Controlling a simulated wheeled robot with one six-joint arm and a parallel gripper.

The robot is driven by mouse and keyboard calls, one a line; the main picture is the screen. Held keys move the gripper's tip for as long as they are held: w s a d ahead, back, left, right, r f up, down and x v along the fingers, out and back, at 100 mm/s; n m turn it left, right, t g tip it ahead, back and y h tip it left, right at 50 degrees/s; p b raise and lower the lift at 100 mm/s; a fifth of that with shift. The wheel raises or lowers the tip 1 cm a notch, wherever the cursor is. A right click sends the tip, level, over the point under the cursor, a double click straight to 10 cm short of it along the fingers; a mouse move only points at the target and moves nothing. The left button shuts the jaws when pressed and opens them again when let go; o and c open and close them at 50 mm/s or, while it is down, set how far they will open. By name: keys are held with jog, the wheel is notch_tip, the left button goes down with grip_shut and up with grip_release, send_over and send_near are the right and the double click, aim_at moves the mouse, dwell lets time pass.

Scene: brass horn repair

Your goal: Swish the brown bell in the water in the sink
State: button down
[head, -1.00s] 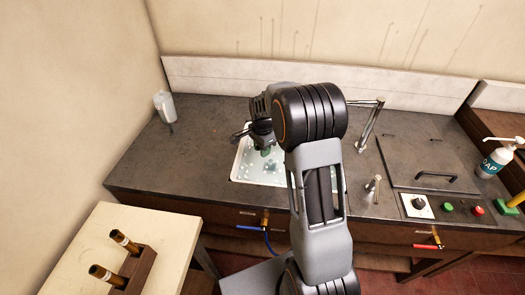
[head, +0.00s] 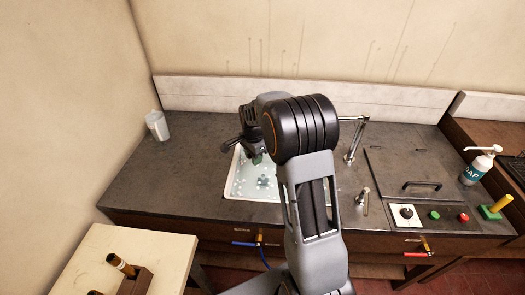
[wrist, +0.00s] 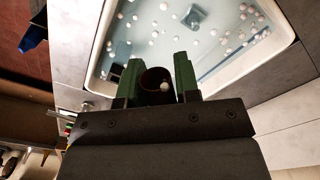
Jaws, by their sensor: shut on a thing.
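My gripper (wrist: 157,76) has green fingers closed on the dark brown bell (wrist: 152,77), whose round open end shows between them in the wrist view. In the head view my gripper (head: 256,158) is over the sink (head: 228,188), and my arm hides part of the basin. The bell cannot be made out there. The water (wrist: 165,42) in the sink is pale blue with many white bubbles, and a dark square drain shows under it. I cannot tell whether the bell touches the water.
A faucet (head: 357,138) stands right of the sink. A white jug (head: 157,125) is at the counter's left. A soap bottle (head: 477,168) and a knob panel (head: 406,215) are at the right. A brown rack (head: 135,284) with tubes stands on the pale table (head: 88,258) at lower left.

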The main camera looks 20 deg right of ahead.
jog(key=shift+f, duration=0.1)
dwell(0.3)
notch_tip(320, 180, down, 24)
jog(key=b, duration=1.7)
jog(key=shift+f+b, duration=0.15)
jog(key=shift+b, duration=0.2)
jog(key=shift+d, duration=0.15)
